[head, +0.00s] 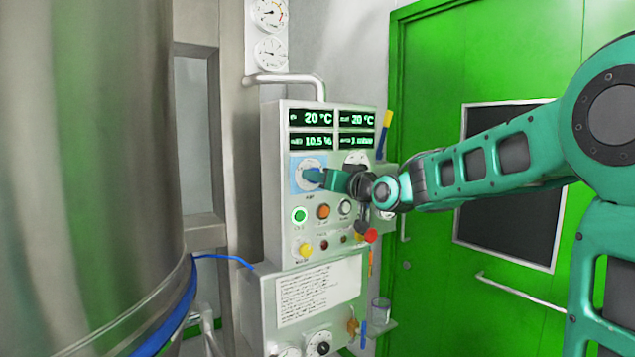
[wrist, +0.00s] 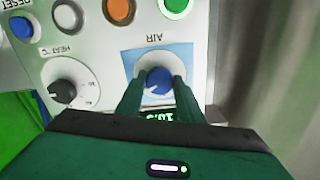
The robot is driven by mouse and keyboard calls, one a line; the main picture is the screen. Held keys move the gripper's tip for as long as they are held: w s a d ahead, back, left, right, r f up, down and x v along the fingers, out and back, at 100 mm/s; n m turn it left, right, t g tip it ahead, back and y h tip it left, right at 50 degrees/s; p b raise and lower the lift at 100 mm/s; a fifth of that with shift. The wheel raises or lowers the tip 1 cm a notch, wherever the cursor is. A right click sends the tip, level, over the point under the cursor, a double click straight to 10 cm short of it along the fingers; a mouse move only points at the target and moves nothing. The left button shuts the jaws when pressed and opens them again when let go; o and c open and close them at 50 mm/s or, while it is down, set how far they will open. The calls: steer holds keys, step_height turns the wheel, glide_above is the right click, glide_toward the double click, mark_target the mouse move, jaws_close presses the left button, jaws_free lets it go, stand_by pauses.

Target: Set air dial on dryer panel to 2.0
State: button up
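The dryer panel (head: 278,228) is a pale box on the wall side, with green-lit displays at its top. The air dial (wrist: 158,80) is a blue knob on a white disc with a light-blue square behind it, labelled AIR. In the head view its light-blue square (head: 295,183) shows, partly covered by my gripper. My gripper (wrist: 157,84) is at the dial, with one green finger on each side of the blue knob. The fingers look close to the knob; I cannot tell whether they touch it. The dial's setting cannot be read. My gripper also shows in the head view (head: 318,178).
A black heat dial (wrist: 63,91) sits beside the air dial. A lit green button (head: 299,215), an orange button (head: 322,212) and a white button (head: 345,208) lie below. A large steel vessel (head: 90,170) stands left; a green door (head: 440,60) is at right.

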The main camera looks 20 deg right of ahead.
steer(key=shift+n, duration=0.3)
steer(key=n, duration=1.1)
steer(key=shift+f, duration=0.1)
stand_by(0.5)
steer(key=o, duration=1.1)
